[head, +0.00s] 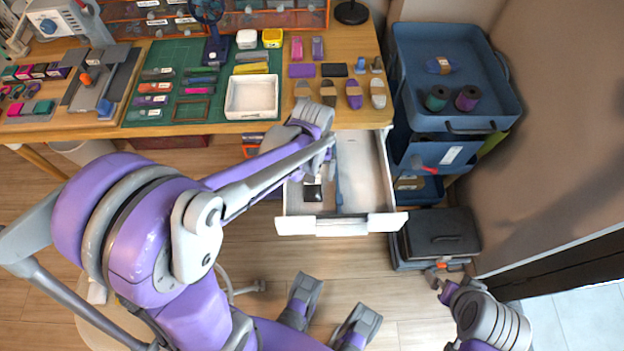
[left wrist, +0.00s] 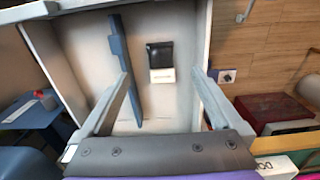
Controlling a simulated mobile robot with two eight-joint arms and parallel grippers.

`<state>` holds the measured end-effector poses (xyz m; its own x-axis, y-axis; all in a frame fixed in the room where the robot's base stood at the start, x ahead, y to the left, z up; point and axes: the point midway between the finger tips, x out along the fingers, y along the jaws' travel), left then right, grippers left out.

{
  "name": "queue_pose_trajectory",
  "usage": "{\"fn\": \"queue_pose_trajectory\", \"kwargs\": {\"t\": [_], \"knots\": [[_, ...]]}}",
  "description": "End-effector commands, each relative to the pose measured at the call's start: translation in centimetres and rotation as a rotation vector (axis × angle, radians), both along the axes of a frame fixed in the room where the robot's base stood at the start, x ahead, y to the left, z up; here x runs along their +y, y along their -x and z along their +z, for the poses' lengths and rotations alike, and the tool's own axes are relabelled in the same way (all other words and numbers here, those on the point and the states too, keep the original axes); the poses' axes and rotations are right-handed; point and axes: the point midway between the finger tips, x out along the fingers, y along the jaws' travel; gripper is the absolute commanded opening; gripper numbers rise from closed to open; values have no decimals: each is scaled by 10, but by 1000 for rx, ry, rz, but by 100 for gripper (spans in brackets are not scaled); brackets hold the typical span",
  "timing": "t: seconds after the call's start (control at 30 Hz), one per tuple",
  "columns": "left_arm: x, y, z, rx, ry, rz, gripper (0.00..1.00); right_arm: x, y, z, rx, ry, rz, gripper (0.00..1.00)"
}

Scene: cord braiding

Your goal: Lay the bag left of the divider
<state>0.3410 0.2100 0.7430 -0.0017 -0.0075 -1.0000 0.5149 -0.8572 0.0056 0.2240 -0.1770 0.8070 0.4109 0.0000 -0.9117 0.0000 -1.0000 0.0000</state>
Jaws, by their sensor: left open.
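The bag (head: 312,193), small and black with a white labelled part, lies flat on the floor of the open white drawer (head: 365,222). It is on the left side of the blue divider (head: 338,186) in the head view, apart from it. In the left wrist view the bag (left wrist: 160,60) shows right of the divider (left wrist: 122,70), as that view is turned around. My left gripper (left wrist: 162,85) is open and empty above the drawer, its fingers apart from the bag. My right gripper (head: 452,284) is at the lower right, away from the drawer; its jaw opening is unclear.
The wooden table (head: 275,128) stands behind the drawer with a green mat, a white tray (head: 252,97) and several small items. A blue trolley (head: 455,75) with spools is at the right. A black case (head: 441,232) stands below it. Floor before the drawer is partly clear.

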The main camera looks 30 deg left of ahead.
Motion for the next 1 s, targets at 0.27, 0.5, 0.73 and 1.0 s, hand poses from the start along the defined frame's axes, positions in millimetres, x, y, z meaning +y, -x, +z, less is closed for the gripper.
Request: {"fn": "queue_pose_trajectory", "kwargs": {"t": [0.27, 0.5, 0.73, 1.0], "knots": [[-11, 31, 34, -102, -15, -129, 99, 0, 0, 1, 0, 0, 0, 100], [-26, 84, 61, -287, -66, -366, 99, 0, 0, 1, 0, 0, 0, 100], [-32, 113, 64, -397, -112, -506, 99, 0, 0, 1, 0, 0, 0, 100], [-33, 117, 64, -419, -122, -534, 99, 0, 0, 1, 0, 0, 0, 100]]}}
